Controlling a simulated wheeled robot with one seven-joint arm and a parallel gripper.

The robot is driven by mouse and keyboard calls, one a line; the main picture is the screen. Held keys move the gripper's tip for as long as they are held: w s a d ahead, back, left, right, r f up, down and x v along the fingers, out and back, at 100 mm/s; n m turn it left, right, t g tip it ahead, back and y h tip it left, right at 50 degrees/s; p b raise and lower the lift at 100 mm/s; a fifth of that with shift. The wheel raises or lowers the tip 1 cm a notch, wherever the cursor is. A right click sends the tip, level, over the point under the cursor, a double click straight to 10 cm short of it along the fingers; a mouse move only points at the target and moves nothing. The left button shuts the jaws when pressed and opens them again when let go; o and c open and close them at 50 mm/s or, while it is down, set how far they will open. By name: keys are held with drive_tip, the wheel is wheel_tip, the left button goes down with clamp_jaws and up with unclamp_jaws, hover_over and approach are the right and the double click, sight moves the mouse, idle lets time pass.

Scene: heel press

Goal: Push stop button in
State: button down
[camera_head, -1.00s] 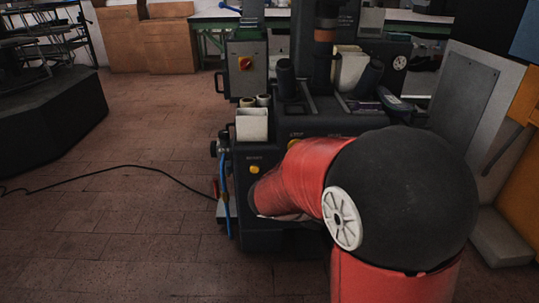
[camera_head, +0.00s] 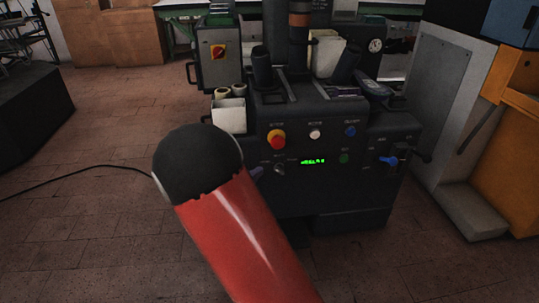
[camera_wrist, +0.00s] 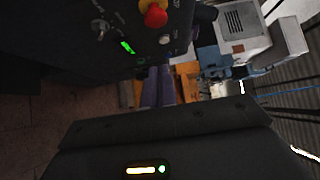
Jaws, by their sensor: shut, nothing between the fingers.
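The stop button (camera_head: 277,138), a red mushroom head on a yellow collar, is at the upper left of the dark machine's front panel. In the wrist view the red stop button (camera_wrist: 155,15) is near the top edge and stands out from the panel. My gripper (camera_wrist: 158,72) shows there as two purple fingers side by side, shut and empty. They are apart from the button and lower in the picture. In the head view my red arm with its black joint hides most of the gripper; a small purple bit shows just left of the panel, below the button.
The panel also carries a white button (camera_head: 315,134), a blue button (camera_head: 350,131), a green button (camera_head: 344,158) and a lit green display (camera_head: 313,161). A blue-handled valve (camera_head: 388,160) sticks out at right. A grey box with a red-yellow switch (camera_head: 218,51) stands behind.

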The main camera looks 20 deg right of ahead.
approach(282, 144)
drive_tip(key=s+d, duration=0.1)
drive_tip(key=d, duration=0.2)
drive_tip(key=w+d, duration=0.1)
drive_tip(key=w, duration=0.1)
drive_tip(key=w+d, duration=0.1)
drive_tip(key=w, duration=0.1)
